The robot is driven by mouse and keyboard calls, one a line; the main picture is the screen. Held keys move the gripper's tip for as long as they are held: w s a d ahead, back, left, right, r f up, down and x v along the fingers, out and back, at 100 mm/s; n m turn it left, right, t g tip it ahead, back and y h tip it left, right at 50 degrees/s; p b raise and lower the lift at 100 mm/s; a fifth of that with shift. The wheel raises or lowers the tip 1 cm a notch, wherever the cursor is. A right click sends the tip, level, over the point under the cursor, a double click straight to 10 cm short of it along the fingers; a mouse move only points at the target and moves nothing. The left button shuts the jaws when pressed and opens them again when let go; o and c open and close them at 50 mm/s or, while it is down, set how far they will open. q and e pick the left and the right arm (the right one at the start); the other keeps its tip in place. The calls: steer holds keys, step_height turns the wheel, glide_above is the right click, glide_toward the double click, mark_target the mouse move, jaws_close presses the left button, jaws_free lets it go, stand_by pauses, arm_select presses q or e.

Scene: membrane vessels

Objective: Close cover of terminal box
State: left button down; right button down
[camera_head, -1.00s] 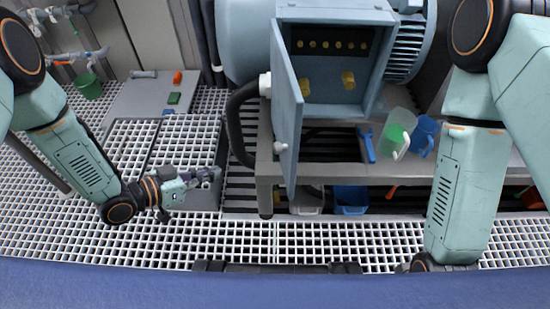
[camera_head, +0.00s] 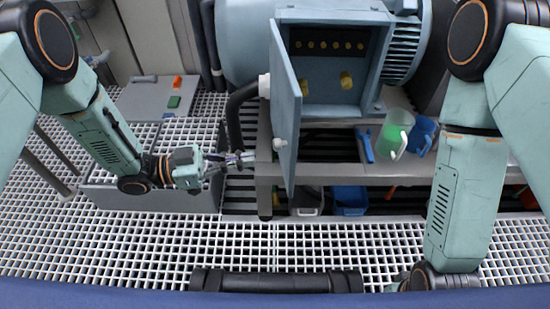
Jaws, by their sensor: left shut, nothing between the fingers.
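The terminal box (camera_head: 335,95) is a blue-grey box on the side of a large motor, its front open and a row of brass terminals (camera_head: 330,45) showing inside. Its cover (camera_head: 285,105) is hinged at the left edge and swung out toward me, seen almost edge-on, with a small pale knob (camera_head: 279,143) near its lower end. My left gripper (camera_head: 246,159) is shut and empty, pointing right, a little left of the cover's lower part and apart from it. Of my right arm the links show at the right; its gripper fingers cannot be made out at the bottom edge.
A clear jug with green contents (camera_head: 395,135), a blue mug (camera_head: 423,135) and a blue tool (camera_head: 366,146) stand or lie on the grey bench (camera_head: 440,172) right of the cover. A black hose (camera_head: 237,115) bends behind my left gripper. Bins (camera_head: 350,200) sit below the bench.

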mark_target(290, 154)
arm_select(q)
steer(key=d, duration=0.1)
steer(key=d+b, duration=0.1)
steer(key=d, duration=0.1)
steer(key=w+d, duration=0.1)
steer(key=d, duration=0.1)
steer(key=shift+d+f, duration=0.15)
steer(key=shift+d, duration=0.1)
steer(key=shift+w+d+b, duration=0.15)
steer(key=shift+d+b, duration=0.15)
steer(key=shift+d, duration=0.45)
